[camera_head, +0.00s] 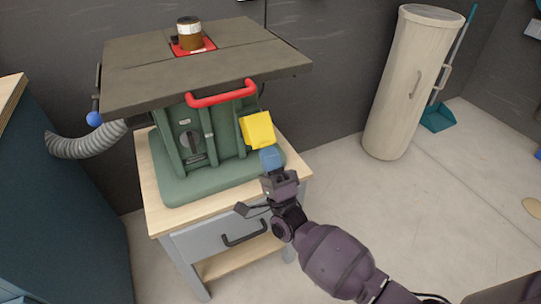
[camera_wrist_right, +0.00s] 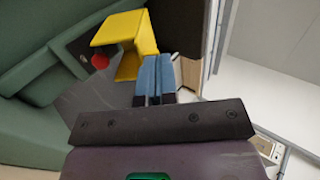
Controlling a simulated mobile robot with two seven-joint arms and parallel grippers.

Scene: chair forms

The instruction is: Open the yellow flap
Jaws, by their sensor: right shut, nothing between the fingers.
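The yellow flap (camera_head: 258,130) is on the front right of the green machine body (camera_head: 180,170). In the right wrist view the yellow flap (camera_wrist_right: 125,32) shows from the side as a hollow cover standing out from a dark plate, with a red button (camera_wrist_right: 100,61) visible beside it. My right gripper (camera_head: 271,158) is just below the flap in the head view. Its blue fingertips (camera_wrist_right: 155,78) are shut and empty, close to the flap's edge; I cannot tell whether they touch it. My left gripper is out of view.
The machine stands on a wooden cabinet (camera_head: 160,222) with a dark tabletop (camera_head: 130,75) and red handle (camera_head: 222,94) above the flap. A grey hose (camera_head: 80,146) is at left. A tall beige cylinder (camera_head: 405,90) stands right; the floor between is clear.

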